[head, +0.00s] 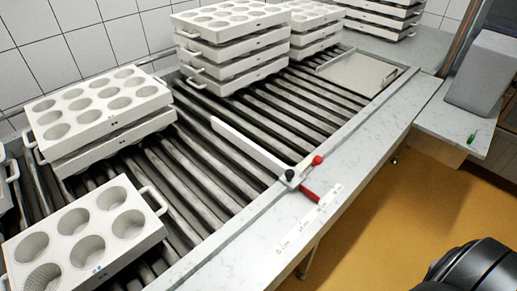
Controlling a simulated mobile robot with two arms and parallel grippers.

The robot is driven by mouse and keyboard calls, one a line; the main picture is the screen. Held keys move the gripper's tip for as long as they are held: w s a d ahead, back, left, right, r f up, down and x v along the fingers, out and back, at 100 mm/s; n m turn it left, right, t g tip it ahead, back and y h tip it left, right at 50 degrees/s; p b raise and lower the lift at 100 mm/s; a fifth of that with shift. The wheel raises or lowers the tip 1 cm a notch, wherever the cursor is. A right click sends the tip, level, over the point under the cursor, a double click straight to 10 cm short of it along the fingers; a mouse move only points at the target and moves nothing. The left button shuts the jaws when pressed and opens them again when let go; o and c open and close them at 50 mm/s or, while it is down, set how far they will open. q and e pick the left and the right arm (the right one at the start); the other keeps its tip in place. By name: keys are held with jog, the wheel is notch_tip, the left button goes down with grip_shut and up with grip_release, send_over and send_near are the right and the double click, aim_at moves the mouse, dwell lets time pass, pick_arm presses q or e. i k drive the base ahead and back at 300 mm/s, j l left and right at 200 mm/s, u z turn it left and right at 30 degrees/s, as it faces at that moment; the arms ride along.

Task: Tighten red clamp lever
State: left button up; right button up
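A white guide bar (245,145) lies across the roller conveyor and ends in a clamp at the conveyor's front rail. A red lever (310,194) sticks out from the clamp toward the front edge, over the pale ledge. A red ball knob (317,160) and a black ball knob (289,174) sit on top of the clamp. I cannot tell how tight the clamp is. Neither of my grippers is in view. A dark rounded part at the bottom right corner looks like part of my own body.
Mould trays stand on the rollers at left (78,225), behind it (97,108) and in a stack at the back (235,50). A flat metal plate (357,73) lies at the far end. A scale (297,238) marks the front ledge. The ochre floor (370,225) in front is clear.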

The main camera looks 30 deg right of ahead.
aim_at(318, 160)
jog(key=l+z, duration=0.85)
jog(key=i+l+u, duration=0.15)
jog(key=u, duration=0.6)
